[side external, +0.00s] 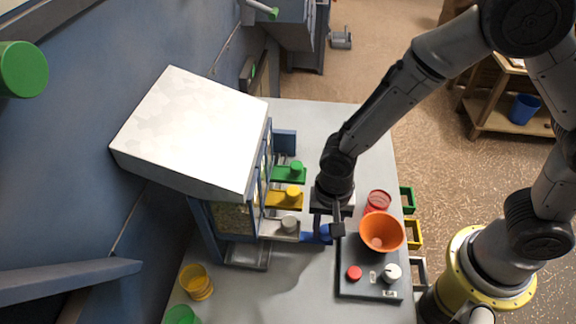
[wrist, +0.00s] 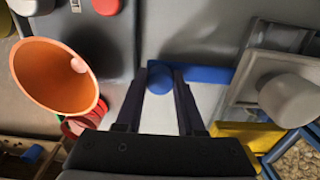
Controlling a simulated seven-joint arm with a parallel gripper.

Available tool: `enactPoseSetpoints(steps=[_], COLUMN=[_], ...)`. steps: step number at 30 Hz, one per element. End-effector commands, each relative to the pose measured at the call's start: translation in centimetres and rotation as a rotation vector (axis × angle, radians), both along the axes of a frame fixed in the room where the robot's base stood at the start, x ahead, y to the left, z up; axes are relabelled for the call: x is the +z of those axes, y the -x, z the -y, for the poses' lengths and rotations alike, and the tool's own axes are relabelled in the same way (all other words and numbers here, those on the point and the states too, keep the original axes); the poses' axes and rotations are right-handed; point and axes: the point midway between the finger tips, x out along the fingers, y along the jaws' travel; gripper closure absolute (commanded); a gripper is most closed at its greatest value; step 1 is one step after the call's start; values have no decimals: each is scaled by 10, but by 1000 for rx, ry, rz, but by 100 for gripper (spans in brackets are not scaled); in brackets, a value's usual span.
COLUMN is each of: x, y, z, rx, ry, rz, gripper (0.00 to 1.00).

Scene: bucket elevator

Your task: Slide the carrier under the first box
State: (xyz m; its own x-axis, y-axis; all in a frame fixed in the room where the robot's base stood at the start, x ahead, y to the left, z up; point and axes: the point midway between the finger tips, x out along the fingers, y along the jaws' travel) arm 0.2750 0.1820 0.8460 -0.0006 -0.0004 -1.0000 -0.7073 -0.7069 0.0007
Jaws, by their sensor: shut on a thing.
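The blue carrier (side external: 313,238) lies on the grey table in front of the machine, beside the grey drawer (side external: 281,230). In the wrist view its blue plate (wrist: 208,74) extends right toward the grey drawer's frame. My gripper (wrist: 160,88) is shut on the carrier's round blue knob (wrist: 160,79). In the side view my gripper (side external: 328,228) partly hides the carrier. Boxes with grainy contents (side external: 236,219) show behind the machine's front; which is the first box, I cannot tell.
Yellow (side external: 284,199) and green (side external: 289,174) knobbed drawers sit farther along the machine (side external: 190,130). A control panel (side external: 360,255) with a red button (side external: 354,272), an orange bowl (side external: 382,231) and a red cup (side external: 378,199) stand right of my gripper.

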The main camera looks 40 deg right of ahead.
Motion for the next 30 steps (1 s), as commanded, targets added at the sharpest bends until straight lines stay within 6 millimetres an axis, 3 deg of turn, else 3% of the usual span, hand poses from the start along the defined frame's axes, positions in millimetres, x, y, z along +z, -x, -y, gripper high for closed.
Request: enactPoseSetpoints(steps=[30], x=[1], y=[43], z=[-45], rx=[2], ry=[-4], rz=[4], gripper=[94])
